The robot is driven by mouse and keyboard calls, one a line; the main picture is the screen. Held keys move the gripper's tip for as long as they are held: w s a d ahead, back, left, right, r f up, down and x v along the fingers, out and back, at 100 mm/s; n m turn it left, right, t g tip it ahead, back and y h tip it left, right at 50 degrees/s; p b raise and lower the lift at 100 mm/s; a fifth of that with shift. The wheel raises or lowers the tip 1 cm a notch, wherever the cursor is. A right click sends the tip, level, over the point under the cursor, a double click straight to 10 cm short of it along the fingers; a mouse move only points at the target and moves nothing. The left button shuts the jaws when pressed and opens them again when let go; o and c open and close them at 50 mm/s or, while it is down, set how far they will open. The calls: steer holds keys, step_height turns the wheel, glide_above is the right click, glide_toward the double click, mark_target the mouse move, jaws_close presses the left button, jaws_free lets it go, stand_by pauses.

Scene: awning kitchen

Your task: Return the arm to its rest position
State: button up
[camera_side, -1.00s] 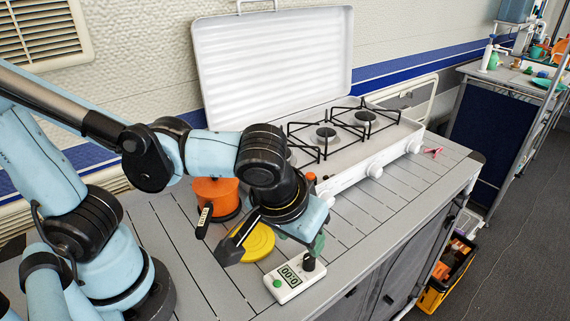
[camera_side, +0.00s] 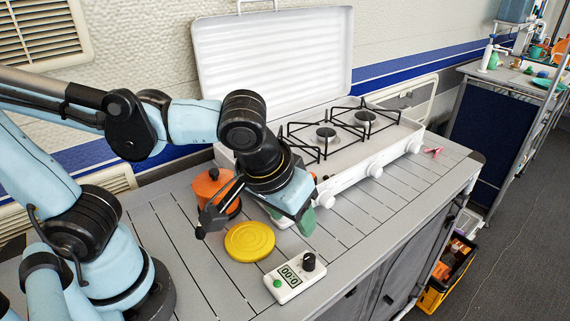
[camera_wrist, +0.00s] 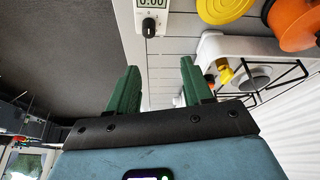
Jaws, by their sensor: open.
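My gripper (camera_wrist: 158,88) shows in the wrist view with its two green fingers apart and nothing between them. In the side view my gripper (camera_side: 303,222) hangs above the counter, in front of the stove and behind the timer. One green finger shows there; the rest is hidden by the wrist. The white timer (camera_side: 290,278) lies on the counter with a black knob and a green button. It also shows at the top of the wrist view (camera_wrist: 151,13), ahead of the fingers.
A yellow disc (camera_side: 250,241) and an orange pot (camera_side: 213,188) stand left of my gripper. The camping stove (camera_side: 345,165) with its raised lid (camera_side: 275,65) is behind it. A small pink item (camera_side: 433,151) lies far right.

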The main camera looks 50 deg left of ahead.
steer(key=w+a+m+t, duration=0.2)
steer(key=w+a, duration=0.1)
steer(key=a, duration=0.9)
steer(key=shift+a+f+m+t+h, duration=0.15)
steer(key=shift+a+m+t+h, duration=0.05)
steer(key=shift+m+t+h, duration=0.1)
